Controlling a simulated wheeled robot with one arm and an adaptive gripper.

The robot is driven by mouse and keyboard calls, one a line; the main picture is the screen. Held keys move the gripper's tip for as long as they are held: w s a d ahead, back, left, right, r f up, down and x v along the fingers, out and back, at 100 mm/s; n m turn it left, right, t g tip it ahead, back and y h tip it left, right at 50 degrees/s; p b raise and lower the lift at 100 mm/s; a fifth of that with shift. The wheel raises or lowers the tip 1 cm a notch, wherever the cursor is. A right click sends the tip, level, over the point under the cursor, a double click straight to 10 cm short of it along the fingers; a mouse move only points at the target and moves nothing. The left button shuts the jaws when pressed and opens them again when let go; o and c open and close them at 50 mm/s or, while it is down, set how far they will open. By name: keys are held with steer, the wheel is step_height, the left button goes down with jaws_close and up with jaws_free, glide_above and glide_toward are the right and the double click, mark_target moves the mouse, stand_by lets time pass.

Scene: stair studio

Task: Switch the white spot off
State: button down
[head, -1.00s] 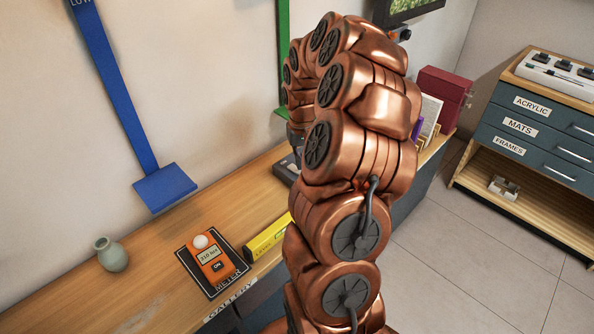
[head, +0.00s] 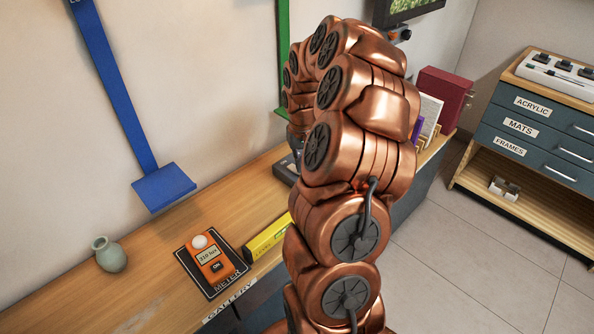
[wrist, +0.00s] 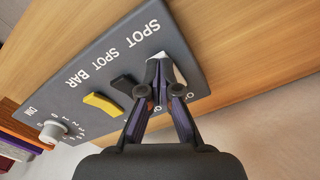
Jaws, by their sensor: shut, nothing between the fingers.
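The dark switch panel (wrist: 110,75) fills the middle of the wrist view, with SPOT, SPOT and BAR labels beside its switches. The white switch (wrist: 179,73) is at the upper end of the row and is partly hidden behind my fingers. My gripper (wrist: 164,64) is shut and empty, its fingertips over or against the white switch; I cannot tell if they touch. A black switch (wrist: 127,83) and a yellow switch (wrist: 103,104) lie to the left. In the head view the panel (head: 285,170) shows only partly, behind my arm. The white switch's position is unclear.
A white dimmer knob (wrist: 53,132) sits at the panel's far end. On the bench are an orange meter (head: 209,257), a yellow level (head: 268,236) and a green vase (head: 109,254). A blue bracket (head: 164,187) is on the wall.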

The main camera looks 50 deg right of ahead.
steer(key=shift+f, duration=0.4)
stand_by(0.3)
steer(key=shift+r, duration=3.5)
steer(key=shift+a, duration=0.1)
